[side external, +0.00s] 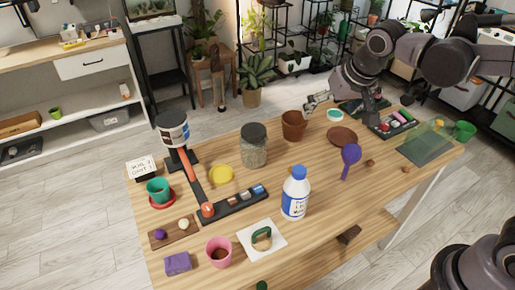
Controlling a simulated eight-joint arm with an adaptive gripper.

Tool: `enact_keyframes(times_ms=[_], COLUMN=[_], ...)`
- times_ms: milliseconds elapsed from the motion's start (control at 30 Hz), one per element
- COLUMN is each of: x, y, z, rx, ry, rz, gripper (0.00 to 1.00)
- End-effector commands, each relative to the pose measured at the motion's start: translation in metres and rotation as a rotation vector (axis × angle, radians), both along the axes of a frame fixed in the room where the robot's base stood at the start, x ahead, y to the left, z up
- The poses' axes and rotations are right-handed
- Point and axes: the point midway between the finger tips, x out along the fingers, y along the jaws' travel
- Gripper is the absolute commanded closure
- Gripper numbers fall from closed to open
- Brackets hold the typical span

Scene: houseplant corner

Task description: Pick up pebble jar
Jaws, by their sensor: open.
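The pebble jar (253,152) looks like a clear jar with a dark lid and pale grey contents. It stands upright near the back middle of the wooden table. My gripper (340,108) is open, above the table's back edge to the right of the jar. It is apart from the jar, with a terracotta pot (293,125) between them. I see nothing held between the fingers.
A white and blue bottle (295,193) stands in front of the jar. A yellow dish (221,174) and a black tray (236,204) lie left and front-left of it. A purple scoop (350,157) and brown saucer (342,136) lie right. The front right tabletop is mostly clear.

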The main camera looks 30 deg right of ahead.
Motion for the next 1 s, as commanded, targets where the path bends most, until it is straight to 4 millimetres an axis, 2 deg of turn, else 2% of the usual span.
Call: enact_keyframes(times_ms=[33, 267, 500, 733, 867, 1000], x=[0.015, 0.067, 0.113, 0.135, 0.139, 0.144], y=[0.01, 0.05, 0.099, 0.131, 0.137, 0.135], z=[-0.001, -0.019, -0.055, -0.086, -0.094, -0.109], rx=[0.001, 0.0, -0.013, -0.027, -0.03, -0.029], ry=[0.011, 0.054, 0.076, 0.076, 0.075, 0.074], rz=[-0.019, -0.142, -0.278, -0.372, -0.394, -0.4], gripper=[0.0, 0.0, 0.0, 0.0, 0.0, 0.0])
